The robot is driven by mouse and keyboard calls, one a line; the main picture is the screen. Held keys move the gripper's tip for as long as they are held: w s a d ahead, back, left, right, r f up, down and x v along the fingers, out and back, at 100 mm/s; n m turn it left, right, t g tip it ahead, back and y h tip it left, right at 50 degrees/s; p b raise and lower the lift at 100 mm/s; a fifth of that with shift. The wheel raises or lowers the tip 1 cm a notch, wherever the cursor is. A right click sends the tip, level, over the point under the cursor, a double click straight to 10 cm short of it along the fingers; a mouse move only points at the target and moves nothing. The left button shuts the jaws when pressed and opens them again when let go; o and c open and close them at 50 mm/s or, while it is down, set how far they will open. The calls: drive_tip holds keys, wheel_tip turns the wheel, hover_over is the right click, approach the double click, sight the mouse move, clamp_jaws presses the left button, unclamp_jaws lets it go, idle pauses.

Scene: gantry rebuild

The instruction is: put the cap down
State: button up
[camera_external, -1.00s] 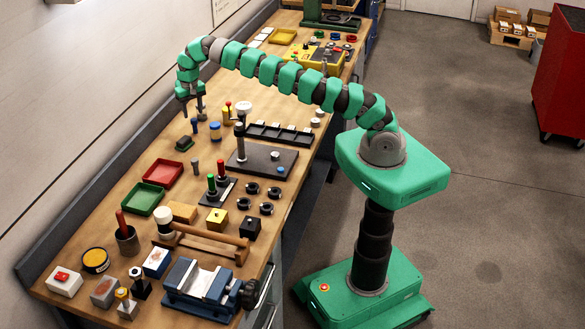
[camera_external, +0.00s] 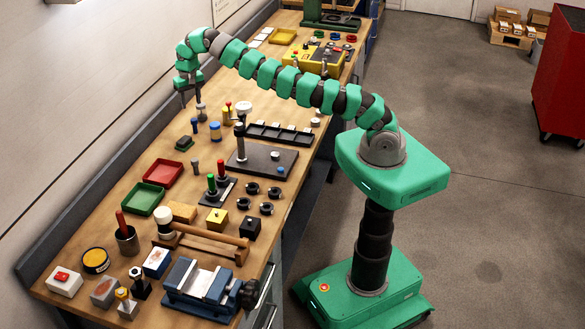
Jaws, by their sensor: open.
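My gripper (camera_external: 191,100) is open above the left far part of the wooden bench. Its fingers point down, near a small grey knob-like piece (camera_external: 201,112) that stands on the bench just below and to the right. No cap is clearly seen between the fingers. Which piece is the cap I cannot tell at this size; the grey piece near the fingertips is one candidate. A small dark grey cylinder (camera_external: 195,128) and a blue-topped jar (camera_external: 215,131) stand just nearer the camera.
A dark green-black block (camera_external: 184,143) lies to the left. A yellow piece with a red top (camera_external: 227,109) and a white round-topped piece (camera_external: 244,107) stand to the right. A black plate with a post (camera_external: 262,160) and a black slotted rack (camera_external: 280,134) are nearby. The bench left of the gripper is bare.

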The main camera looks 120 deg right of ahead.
drive_tip(key=w+a+r+n+t+h, duration=0.1)
drive_tip(key=w+a+r+n+t, duration=0.1)
drive_tip(key=w+a+r, duration=0.35)
drive_tip(key=w+a+r+n+t, duration=0.1)
drive_tip(key=w+a+r+n, duration=0.15)
drive_tip(key=a+r, duration=0.65)
drive_tip(key=w+a+r+n+t+h, duration=0.15)
drive_tip(key=w+a+r, duration=0.3)
drive_tip(key=r, duration=0.55)
drive_tip(key=s+a+r+n+t, duration=0.3)
drive_tip(key=a+r+n+t, duration=0.2)
drive_tip(key=a+r, duration=1.1)
drive_tip(key=s+a+r+n+t+y, duration=0.1)
drive_tip(key=s+a+r+n+t, duration=0.1)
drive_tip(key=s+a+r, duration=0.5)
drive_tip(key=s+a+r+n+t+y, duration=0.1)
drive_tip(key=s+a+r+n+t, duration=0.2)
drive_tip(key=s+a+r, duration=0.3)
drive_tip(key=s+a, duration=0.3)
drive_tip(key=a, duration=0.2)
drive_tip(key=shift+s+a+r+n+t, duration=0.3)
drive_tip(key=shift+s+a+r+t, duration=0.05)
drive_tip(key=shift+r, duration=0.05)
drive_tip(key=shift+y, duration=0.25)
